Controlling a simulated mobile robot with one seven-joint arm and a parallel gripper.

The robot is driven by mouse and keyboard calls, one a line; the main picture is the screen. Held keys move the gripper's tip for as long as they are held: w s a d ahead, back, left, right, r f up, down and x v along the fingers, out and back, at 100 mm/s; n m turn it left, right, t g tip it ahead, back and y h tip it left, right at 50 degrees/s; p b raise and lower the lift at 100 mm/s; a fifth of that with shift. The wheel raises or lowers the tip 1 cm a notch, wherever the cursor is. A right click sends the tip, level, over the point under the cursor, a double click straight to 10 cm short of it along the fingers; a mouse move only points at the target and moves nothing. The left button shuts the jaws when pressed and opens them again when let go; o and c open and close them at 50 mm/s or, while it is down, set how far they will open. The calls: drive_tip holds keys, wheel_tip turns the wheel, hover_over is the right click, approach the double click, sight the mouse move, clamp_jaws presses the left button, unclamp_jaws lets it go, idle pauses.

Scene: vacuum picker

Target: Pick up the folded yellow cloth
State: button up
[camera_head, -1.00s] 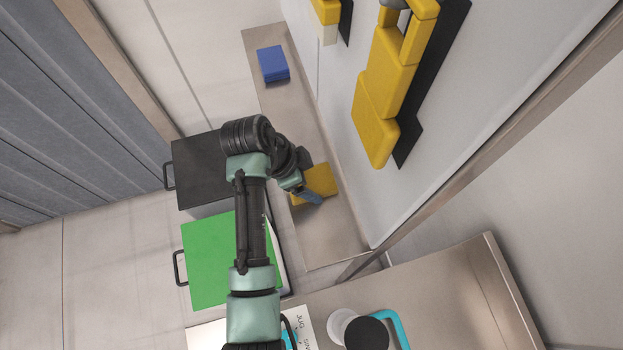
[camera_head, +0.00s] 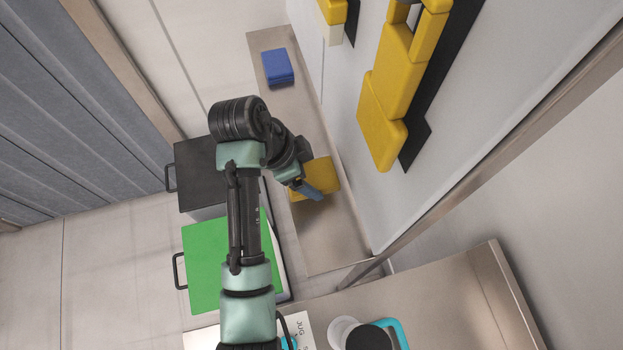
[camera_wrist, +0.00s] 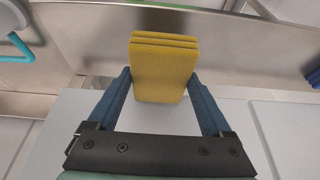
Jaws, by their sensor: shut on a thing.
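The folded yellow cloth (camera_head: 324,174) shows in the head view over the narrow metal shelf, partly hidden by my gripper. In the wrist view the yellow cloth (camera_wrist: 164,72) stands between my blue fingers, its layered folds at the top edge. My gripper (camera_wrist: 160,78) is shut on it, one finger against each side. In the head view my gripper (camera_head: 308,188) reaches the cloth from the left. The cloth looks raised off the shelf, though the gap beneath is hard to judge.
A folded blue cloth (camera_head: 277,67) lies at the shelf's far end. The metal shelf (camera_head: 330,240) runs beside a white wall with yellow items. A black-lidded bin (camera_head: 192,165) and green-lidded bin (camera_head: 212,262) stand left. A metal counter (camera_head: 450,285) is at front right.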

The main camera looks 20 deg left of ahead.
drive_tip(key=s+a, duration=1)
drive_tip(key=a, duration=0.4)
drive_tip(key=shift+a+f, duration=0.2)
drive_tip(key=shift+a, duration=0.05)
